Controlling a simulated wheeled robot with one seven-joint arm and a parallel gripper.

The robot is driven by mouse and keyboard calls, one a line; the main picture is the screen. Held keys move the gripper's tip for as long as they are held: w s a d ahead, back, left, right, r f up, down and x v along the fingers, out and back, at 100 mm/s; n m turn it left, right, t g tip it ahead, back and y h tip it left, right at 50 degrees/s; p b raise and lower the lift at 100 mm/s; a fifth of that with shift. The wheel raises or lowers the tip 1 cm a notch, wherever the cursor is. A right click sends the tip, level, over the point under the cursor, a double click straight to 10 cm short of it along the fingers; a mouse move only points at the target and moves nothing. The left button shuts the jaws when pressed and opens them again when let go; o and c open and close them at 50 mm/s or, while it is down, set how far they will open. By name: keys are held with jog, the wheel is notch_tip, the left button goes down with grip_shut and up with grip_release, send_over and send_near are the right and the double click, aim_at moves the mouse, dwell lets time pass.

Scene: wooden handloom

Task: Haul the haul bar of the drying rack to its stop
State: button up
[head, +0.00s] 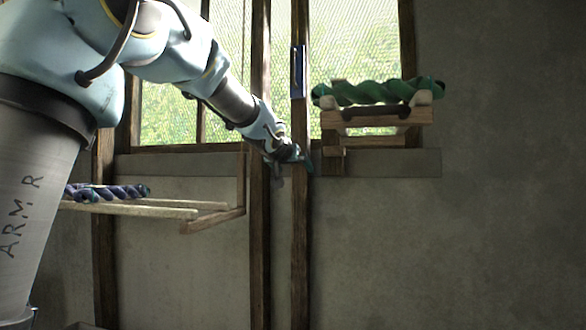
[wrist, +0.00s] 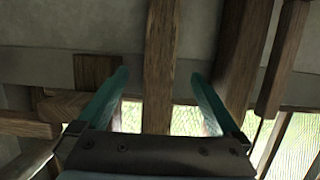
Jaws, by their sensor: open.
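An upright wooden bar (head: 301,220) runs down in front of the window and wall, with a blue band (head: 298,70) on its upper part. It may be the haul bar; no label shows. My gripper (head: 298,163) is at this bar, below the window. In the wrist view my gripper (wrist: 160,76) is open, with a wooden bar (wrist: 161,45) between its teal fingers and gaps on both sides. The depth between fingers and bar is hard to judge. A hanging wooden rack (head: 212,206) at the left holds dark purple twisted yarn (head: 108,192).
A wooden bracket (head: 376,118) on the right carries a green twisted skein (head: 378,92). A thicker dark post (head: 260,230) stands just left of the upright bar. The mesh window (head: 355,50) is behind. The wall (head: 500,230) at the right is bare.

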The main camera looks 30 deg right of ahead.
aim_at(292, 63)
notch_tip(292, 63, up, 29)
jog(key=p, duration=2.4)
jog(key=shift+f+p, duration=0.2)
jog(key=shift+p, duration=0.15)
jog(key=shift+c, duration=0.2)
grip_shut()
